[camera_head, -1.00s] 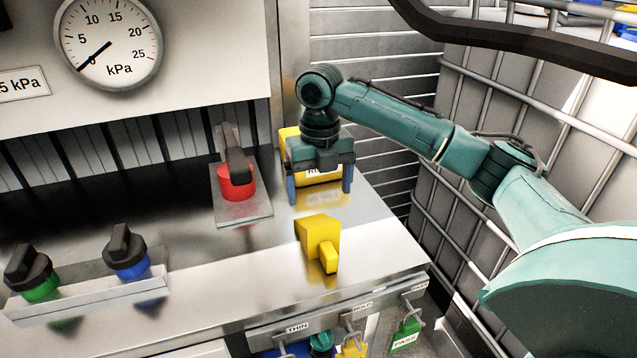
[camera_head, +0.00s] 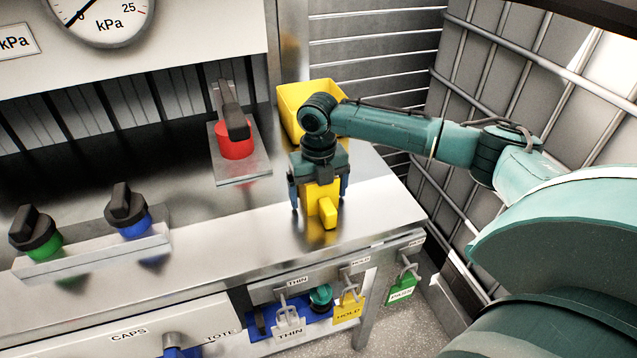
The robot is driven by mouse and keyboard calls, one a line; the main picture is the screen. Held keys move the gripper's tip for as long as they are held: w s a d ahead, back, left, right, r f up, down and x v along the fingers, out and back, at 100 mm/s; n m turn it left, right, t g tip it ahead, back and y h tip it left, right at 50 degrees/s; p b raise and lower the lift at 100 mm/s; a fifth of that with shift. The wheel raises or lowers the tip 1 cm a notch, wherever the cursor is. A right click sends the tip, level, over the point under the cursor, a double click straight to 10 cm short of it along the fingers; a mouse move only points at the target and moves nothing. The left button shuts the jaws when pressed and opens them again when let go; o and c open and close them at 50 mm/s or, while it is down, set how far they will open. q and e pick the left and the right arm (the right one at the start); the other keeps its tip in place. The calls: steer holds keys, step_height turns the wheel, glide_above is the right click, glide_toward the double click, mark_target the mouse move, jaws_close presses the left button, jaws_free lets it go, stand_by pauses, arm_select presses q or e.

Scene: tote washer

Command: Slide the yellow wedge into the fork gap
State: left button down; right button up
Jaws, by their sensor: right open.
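The yellow wedge (camera_head: 325,208) sits on the steel worktop near its front right, with a narrow tab facing the front edge. My right gripper (camera_head: 319,204) points down over the wedge from behind. It is open, with one blue finger on each side of the wedge; contact cannot be told. The gripper hides the wedge's top and back. A red round base (camera_head: 235,148) with a black lever (camera_head: 234,112) stands on a grey plate (camera_head: 241,172) to the left. I cannot clearly make out the fork gap. My left gripper is not in view.
A yellow bin (camera_head: 291,102) stands behind my right gripper. Green (camera_head: 44,246) and blue (camera_head: 135,226) knobs with black handles stand at left. Tags and padlocks (camera_head: 348,307) hang below the front edge. A wire cage (camera_head: 465,120) bounds the right.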

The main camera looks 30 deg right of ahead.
steer(key=shift+c, duration=0.3)
steer(key=c, duration=1.2)
